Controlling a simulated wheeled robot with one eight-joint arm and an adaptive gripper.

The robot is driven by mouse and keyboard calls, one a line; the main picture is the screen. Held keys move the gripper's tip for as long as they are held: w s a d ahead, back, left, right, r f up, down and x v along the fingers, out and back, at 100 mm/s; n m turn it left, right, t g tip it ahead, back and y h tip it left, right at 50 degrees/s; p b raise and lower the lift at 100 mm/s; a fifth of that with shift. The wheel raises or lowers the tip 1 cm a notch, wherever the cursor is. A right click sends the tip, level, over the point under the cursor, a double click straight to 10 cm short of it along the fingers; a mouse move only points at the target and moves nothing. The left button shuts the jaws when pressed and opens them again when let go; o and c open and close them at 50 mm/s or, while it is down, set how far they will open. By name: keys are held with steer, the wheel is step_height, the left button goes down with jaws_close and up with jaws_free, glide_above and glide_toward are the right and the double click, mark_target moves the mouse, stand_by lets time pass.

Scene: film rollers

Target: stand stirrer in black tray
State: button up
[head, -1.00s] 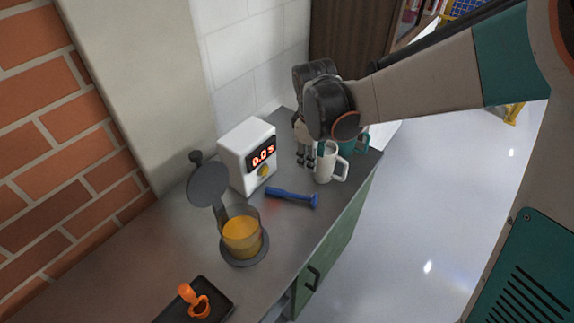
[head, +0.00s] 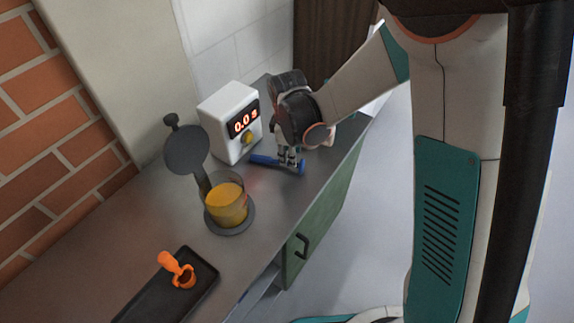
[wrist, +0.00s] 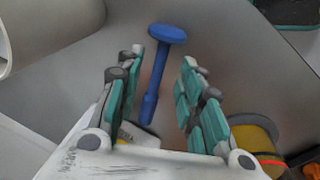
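The blue stirrer (head: 262,160), a rod with a round flat head, lies on the grey counter in front of the timer box. My gripper (head: 288,158) is above it, pointing down, and partly covers it in the head view. In the wrist view the stirrer (wrist: 156,80) shows between the two open fingers (wrist: 155,95), its disc end farther up the picture; the fingers appear apart from it. The black tray (head: 150,300) lies at the lower left in the head view, with an orange piece (head: 180,272) in it.
A glass of orange liquid (head: 227,206) stands on a dark round base between the stirrer and the tray, beside a dark disc on a stand (head: 187,150). A white timer box (head: 228,120) stands behind. The counter edge drops off over a green cabinet (head: 325,220).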

mark_target(277, 162)
steer(key=f, duration=0.1)
steer(key=f+b, duration=0.1)
steer(key=f, duration=0.1)
steer(key=f+b, duration=0.1)
steer(key=f, duration=0.1)
steer(key=shift+w+a, duration=0.15)
steer(key=shift+w, duration=0.2)
steer(key=shift+c, duration=0.2)
jaws_close()
